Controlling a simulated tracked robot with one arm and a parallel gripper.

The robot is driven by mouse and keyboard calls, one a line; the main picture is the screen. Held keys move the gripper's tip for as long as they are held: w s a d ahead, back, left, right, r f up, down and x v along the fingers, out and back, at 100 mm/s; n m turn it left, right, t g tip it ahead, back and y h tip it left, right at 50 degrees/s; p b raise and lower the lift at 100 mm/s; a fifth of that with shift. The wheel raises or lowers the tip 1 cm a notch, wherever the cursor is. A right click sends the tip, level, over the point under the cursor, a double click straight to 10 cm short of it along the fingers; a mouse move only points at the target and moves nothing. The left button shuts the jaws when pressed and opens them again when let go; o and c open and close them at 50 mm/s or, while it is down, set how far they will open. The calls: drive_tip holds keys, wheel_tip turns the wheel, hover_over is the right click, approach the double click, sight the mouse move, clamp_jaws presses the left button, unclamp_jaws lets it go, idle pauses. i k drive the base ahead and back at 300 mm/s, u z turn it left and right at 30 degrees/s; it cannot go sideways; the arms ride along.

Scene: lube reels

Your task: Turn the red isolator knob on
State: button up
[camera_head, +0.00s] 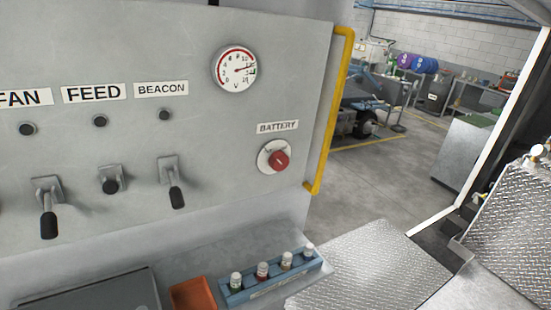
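The red isolator knob (279,160) sits on a round pale plate (263,158) on the grey control panel (215,135), under the BATTERY label (277,127). A light mark shows on the knob's face; I cannot tell from it whether the knob is on or off. A round voltage gauge (234,69) with a red arc is above it, its needle pointing to the right. My gripper is not in view.
Levers hang below the FAN (47,221) and BEACON (176,195) labels. A yellow handrail (330,110) runs along the panel's right edge. A blue rack (270,284) of small bottles and an orange tray (193,294) are on the ledge below. Open workshop floor lies right.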

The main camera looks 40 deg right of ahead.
sight(278, 161)
drive_tip(key=u, duration=0.05)
drive_tip(key=k, duration=1.1)
drive_tip(key=z, duration=0.7)
drive_tip(key=i, duration=1.6)
drive_tip(key=u, duration=0.6)
